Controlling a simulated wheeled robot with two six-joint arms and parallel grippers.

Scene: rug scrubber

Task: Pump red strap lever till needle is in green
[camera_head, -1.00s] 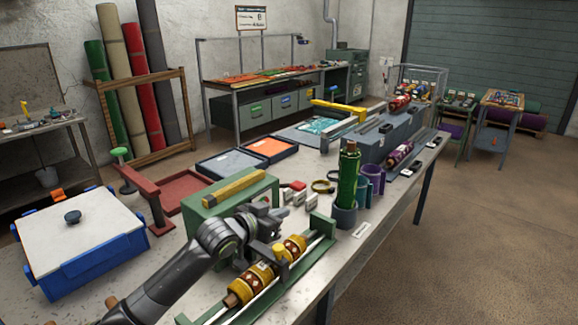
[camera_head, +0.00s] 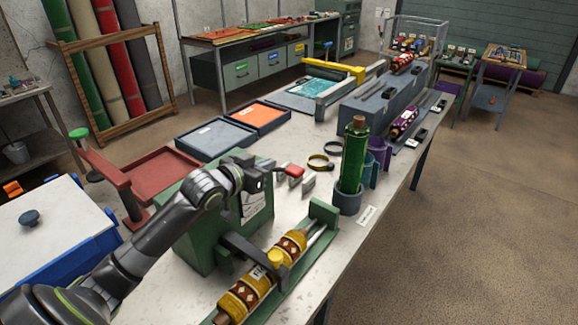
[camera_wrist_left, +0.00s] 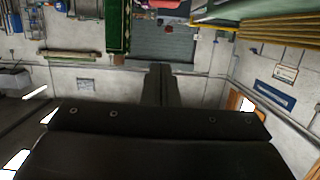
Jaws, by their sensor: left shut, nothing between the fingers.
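A small red block (camera_head: 290,170), perhaps the red lever, sits beside pale upright tags near the middle of the table. My left gripper (camera_head: 264,178) is just left of it, shut and empty; contact cannot be told. The left wrist view shows its closed fingers (camera_wrist_left: 160,85). A green box (camera_head: 200,245) stands behind my arm, with a white panel (camera_head: 254,203) on its side; no needle or green zone can be read. A yellow patterned roll (camera_head: 262,275) lies in a green cradle (camera_head: 322,222) in front, under a dark arm with a yellow knob. My right gripper is not in view.
A green bottle-like roll (camera_head: 355,155) stands in a grey cup to the right, beside purple cups (camera_head: 378,160). Black and yellow rings (camera_head: 320,162) lie behind. Blue and orange trays (camera_head: 258,117) lie farther back. A blue bin (camera_head: 60,230) is at left.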

